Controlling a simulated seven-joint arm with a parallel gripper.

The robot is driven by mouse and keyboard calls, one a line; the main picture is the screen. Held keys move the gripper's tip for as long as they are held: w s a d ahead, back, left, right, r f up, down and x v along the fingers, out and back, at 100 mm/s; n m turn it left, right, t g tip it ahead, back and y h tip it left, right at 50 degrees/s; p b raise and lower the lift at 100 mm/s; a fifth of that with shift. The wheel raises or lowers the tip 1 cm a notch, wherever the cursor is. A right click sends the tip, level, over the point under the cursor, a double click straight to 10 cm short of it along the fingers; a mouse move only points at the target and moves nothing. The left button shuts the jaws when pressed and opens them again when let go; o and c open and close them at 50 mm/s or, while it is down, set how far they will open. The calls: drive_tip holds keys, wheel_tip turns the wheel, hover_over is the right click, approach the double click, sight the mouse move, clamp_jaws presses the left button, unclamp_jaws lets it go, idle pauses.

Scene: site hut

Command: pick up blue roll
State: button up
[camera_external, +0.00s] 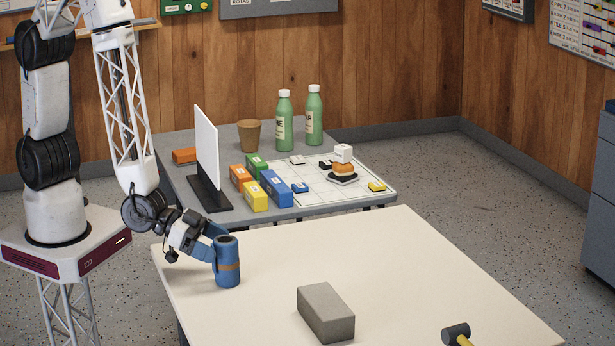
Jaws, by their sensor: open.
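The blue roll (228,264), a blue cylinder with a brown band, stands upright near the left edge of the pale table (400,265). My gripper (217,238) reaches in from the left at the roll's upper part. Its blue fingers are open and overlap the roll's left side in this view. The far finger is partly hidden, so I cannot tell whether the fingers touch the roll or fully straddle it.
A grey block (326,312) lies at the front middle of the pale table, and a hammer (457,335) at its front right. A grey table behind holds a white panel (206,145), colored boxes (276,189), a brown cup (249,135) and two green bottles (285,122).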

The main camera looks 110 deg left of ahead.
sight(238, 256)
drive_tip(key=shift+x, duration=1.7)
drive_tip(key=shift+s+f, duration=0.1)
drive_tip(key=shift+c, duration=0.5)
drive_tip(key=c, duration=1)
